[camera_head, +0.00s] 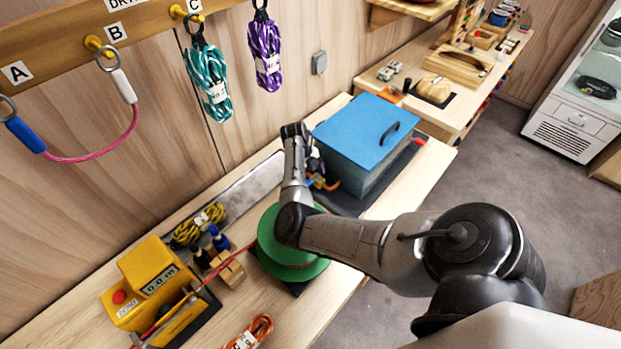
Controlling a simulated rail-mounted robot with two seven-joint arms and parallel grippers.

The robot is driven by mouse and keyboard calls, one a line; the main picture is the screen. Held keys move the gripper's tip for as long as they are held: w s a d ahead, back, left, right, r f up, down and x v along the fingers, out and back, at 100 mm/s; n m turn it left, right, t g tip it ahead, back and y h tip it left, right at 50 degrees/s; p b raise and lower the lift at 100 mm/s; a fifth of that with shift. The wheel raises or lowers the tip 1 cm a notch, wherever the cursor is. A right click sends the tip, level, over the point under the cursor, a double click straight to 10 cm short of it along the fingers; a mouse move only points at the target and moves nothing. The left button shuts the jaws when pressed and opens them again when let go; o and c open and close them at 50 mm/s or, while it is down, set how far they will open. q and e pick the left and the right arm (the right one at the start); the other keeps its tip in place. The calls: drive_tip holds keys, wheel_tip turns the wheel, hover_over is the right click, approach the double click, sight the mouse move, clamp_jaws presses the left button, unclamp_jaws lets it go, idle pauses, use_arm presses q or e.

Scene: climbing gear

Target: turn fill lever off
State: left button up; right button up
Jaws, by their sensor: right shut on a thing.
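A tank with a blue lid (362,130) and a dark handle stands on the bench, lid shut. At its left side, by the lower left corner, is a small orange and yellow fitting (328,184), which looks like the fill lever. My right arm reaches in from the right, bends over the green reel, and ends at the tank's left side. My right gripper (314,168) is at this fitting, shut on it as far as shows. The wrist hides most of the jaws and the lever's exact angle. My left gripper is not in view.
A green reel (268,250) sits below my right forearm. A yellow counter device (155,285), yellow rope (199,225) and orange rope (253,334) lie to the left. Teal rope (208,85) and purple rope (265,53) hang from the rail. A bench with tools stands behind the tank.

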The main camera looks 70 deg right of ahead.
idle(0.3)
drive_tip(key=o, duration=0.9)
drive_tip(key=shift+o, duration=0.2)
drive_tip(key=shift+w+d+r, duration=0.1)
drive_tip(key=shift+w+r, duration=0.05)
drive_tip(key=shift+r, duration=0.3)
drive_tip(key=v, duration=0.6)
drive_tip(key=shift+r+b, duration=0.25)
drive_tip(key=shift+b, duration=0.1)
drive_tip(key=shift+w, duration=0.1)
